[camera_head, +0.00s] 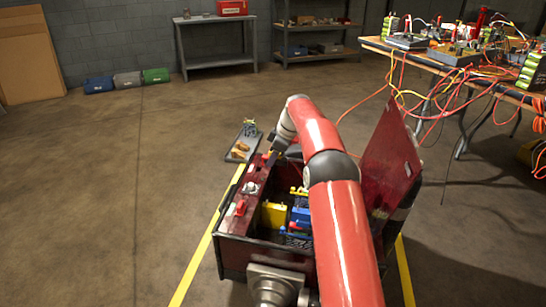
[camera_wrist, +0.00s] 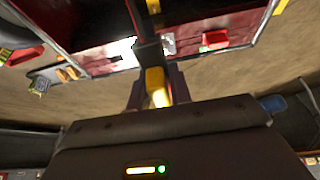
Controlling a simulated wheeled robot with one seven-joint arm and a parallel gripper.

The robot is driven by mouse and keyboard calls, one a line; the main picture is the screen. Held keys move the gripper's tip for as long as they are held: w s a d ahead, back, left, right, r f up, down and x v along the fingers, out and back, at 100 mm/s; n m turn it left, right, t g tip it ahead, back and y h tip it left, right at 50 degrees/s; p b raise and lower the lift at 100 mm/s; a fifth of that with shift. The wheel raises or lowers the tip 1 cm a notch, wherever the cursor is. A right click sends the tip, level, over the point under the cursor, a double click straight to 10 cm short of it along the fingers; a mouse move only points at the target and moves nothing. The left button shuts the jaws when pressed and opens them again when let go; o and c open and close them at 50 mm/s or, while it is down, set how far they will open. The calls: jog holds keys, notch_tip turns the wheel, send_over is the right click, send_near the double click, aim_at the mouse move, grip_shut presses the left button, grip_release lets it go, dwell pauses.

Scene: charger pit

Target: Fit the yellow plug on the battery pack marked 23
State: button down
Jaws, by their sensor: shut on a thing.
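My gripper (camera_wrist: 155,92) is shut on the yellow plug (camera_wrist: 156,84), which has a black part at its far end. In the wrist view the plug stands between the fingers, in front of the red chest's edge. In the head view my gripper (camera_head: 269,158) is at the far left corner of the open red chest (camera_head: 235,250), small and partly hidden. Inside the chest are a yellow pack (camera_head: 273,215) and blue packs (camera_head: 300,216). I cannot read the number 23 on any pack, and my arm hides part of the chest's inside.
The chest's raised lid (camera_head: 390,155) stands on the right. A small dark tray (camera_head: 236,158) with yellowish pieces lies on the floor behind the chest. A table (camera_head: 450,58) with packs and hanging cables is at the back right.

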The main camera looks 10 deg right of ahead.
jog(key=b, duration=0.6)
send_over(269, 205)
jog(key=d, duration=0.2)
jog(key=shift+f, duration=5.25)
jog(key=shift+s+a+f, duration=0.15)
jog(key=shift+f, duration=0.45)
jog(key=shift+s+a+f, duration=0.1)
jog(key=shift+f, duration=0.5)
jog(key=shift+f, duration=2.9)
jog(key=c, duration=1.2)
grip_release()
